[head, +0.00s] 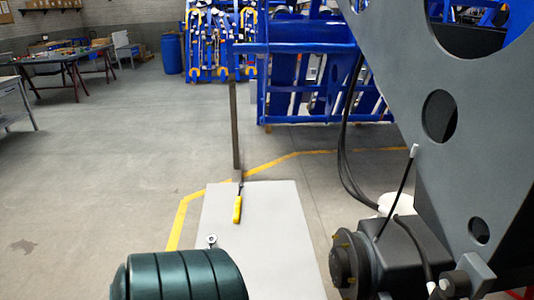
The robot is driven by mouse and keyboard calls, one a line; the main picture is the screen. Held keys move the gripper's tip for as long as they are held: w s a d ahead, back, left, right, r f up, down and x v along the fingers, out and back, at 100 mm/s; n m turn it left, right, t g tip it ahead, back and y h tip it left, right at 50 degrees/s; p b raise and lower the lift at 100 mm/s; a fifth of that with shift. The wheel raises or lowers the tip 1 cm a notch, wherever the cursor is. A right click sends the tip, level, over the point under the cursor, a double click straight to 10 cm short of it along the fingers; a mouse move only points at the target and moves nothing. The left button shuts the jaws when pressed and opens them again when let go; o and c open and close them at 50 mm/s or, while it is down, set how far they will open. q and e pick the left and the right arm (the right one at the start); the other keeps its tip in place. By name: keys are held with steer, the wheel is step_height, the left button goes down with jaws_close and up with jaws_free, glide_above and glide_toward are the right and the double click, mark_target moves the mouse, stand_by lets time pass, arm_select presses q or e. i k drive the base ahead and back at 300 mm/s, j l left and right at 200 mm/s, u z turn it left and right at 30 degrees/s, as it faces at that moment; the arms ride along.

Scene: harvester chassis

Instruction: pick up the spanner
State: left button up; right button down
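A small silver ring-shaped end (211,240) shows on the pale grey panel (270,230) in the head view, just above a dark green ribbed cylinder (185,277). It looks like the end of the spanner; the cylinder hides whatever lies below it. A tool with a yellow handle (238,208) and a thin dark shaft lies further up the same panel, its shaft pointing away. Neither of my grippers is in view.
A large grey chassis plate with round holes (440,80) and a black motor-like unit (385,255) with hoses fill the right side. A thin brown post (235,125) stands behind the panel. Blue frames (320,80) stand at the back. Open floor (100,170) lies left.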

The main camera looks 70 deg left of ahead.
mark_target(237, 210)
steer(key=u, duration=2.35)
steer(key=i+j+z, duration=0.2)
steer(key=z, duration=0.2)
steer(key=i, duration=0.1)
